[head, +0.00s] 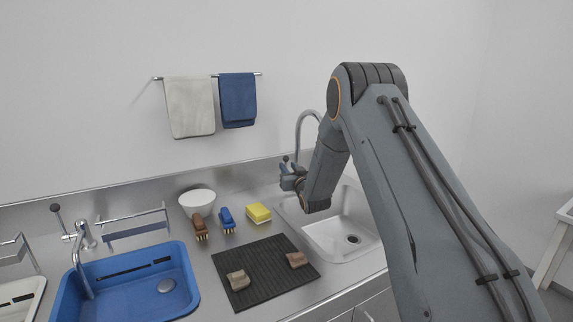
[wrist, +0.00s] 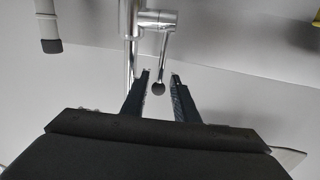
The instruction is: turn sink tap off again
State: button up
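The tall curved chrome tap (head: 306,121) stands behind the white sink (head: 343,247) in the head view; my arm hides its lower part and spout end. In the wrist view the tap's upright pipe (wrist: 131,50) and side valve (wrist: 157,17) show. A thin lever (wrist: 164,58) ends in a dark round knob (wrist: 158,88). My gripper (wrist: 160,75) is open, one finger on each side of the knob, with gaps visible on both sides. In the head view my gripper (head: 288,171) is near the tap's left side. I cannot see whether water runs.
A white bowl (head: 197,201), brown brush (head: 199,224), blue brush (head: 226,217) and yellow sponge (head: 258,212) lie left of the sink. A dark mat (head: 262,265) holds two sherds (head: 238,279) (head: 297,259). A blue basin (head: 135,290) with another tap (head: 84,240) is farther left.

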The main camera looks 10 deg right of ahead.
aim_at(286, 164)
jog(key=shift+w+a+p, duration=0.15)
jog(key=shift+w+a, duration=0.05)
jog(key=shift+w, duration=0.85)
jog(key=shift+w+a+p, duration=0.15)
jog(key=shift+w, duration=0.9)
grip_shut()
jog(key=shift+d+r, duration=0.1)
jog(key=shift+r, duration=0.15)
